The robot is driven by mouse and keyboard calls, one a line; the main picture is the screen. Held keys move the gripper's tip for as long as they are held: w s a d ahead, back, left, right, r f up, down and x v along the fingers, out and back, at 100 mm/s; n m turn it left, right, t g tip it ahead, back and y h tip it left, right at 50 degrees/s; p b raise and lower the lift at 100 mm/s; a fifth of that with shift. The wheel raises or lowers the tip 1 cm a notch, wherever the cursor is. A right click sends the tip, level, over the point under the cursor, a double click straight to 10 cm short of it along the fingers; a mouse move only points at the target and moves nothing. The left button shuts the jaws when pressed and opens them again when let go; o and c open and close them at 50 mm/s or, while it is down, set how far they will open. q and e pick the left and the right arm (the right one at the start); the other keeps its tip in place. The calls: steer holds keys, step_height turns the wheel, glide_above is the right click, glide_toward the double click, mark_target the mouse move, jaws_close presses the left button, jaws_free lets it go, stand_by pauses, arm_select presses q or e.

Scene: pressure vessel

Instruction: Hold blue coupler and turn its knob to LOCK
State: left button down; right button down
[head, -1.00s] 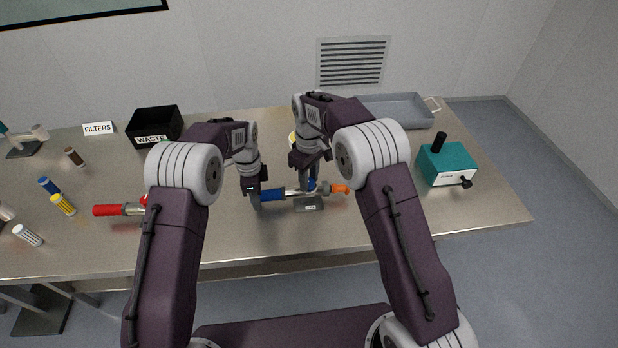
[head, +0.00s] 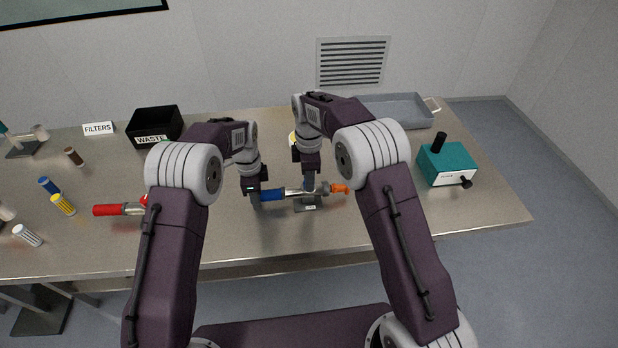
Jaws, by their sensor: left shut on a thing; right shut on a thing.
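The blue coupler (head: 272,195) lies level near the middle of the table, with a metal middle part and an orange end (head: 341,188) pointing right. My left gripper (head: 255,197) is shut on the coupler's blue left part. My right gripper (head: 310,187) points down over the metal middle and is shut on the coupler's knob, which its fingers mostly hide. A small dark stand (head: 308,204) with a pale label sits under the coupler there. The label and any LOCK mark are too small to read.
A red coupler (head: 110,210) lies at left, partly behind my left arm. A black WASTE bin (head: 155,125) and grey tray (head: 398,110) stand at the back. A teal box (head: 447,165) with a black lever is at right. Several coloured cylinders lie at far left.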

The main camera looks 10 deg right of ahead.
steer(key=shift+n, duration=0.3)
stand_by(0.4)
steer(key=c, duration=1.1)
jaws_free()
steer(key=shift+o, duration=0.2)
step_height(320, 180, up, 12)
arm_select(q)
steer(key=c, duration=0.9)
jaws_free()
steer(key=shift+c, duration=0.2)
